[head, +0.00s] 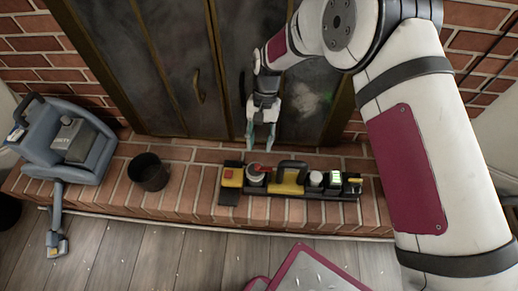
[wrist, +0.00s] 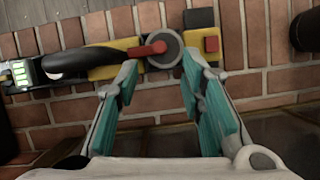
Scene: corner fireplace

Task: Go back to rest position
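My gripper (head: 262,135) hangs fingers-down above the back of the brick hearth, in front of the fireplace doors. Its teal fingers (wrist: 160,95) are spread apart in the wrist view, with nothing between them. Just beyond the fingertips lies a black tool rack (head: 318,192) with yellow blocks. A round grey piece with a red lever (head: 257,173) sits on the rack's left part; the red lever also shows in the wrist view (wrist: 146,48). A black-handled yellow tool (head: 289,178) lies beside it.
A dark cup (head: 149,172) stands on the brick hearth (head: 190,190) left of the rack. A blue-grey vacuum (head: 65,140) stands at the far left, its nozzle on the wood floor (head: 150,262). The dark fireplace doors (head: 170,70) rise close behind my gripper.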

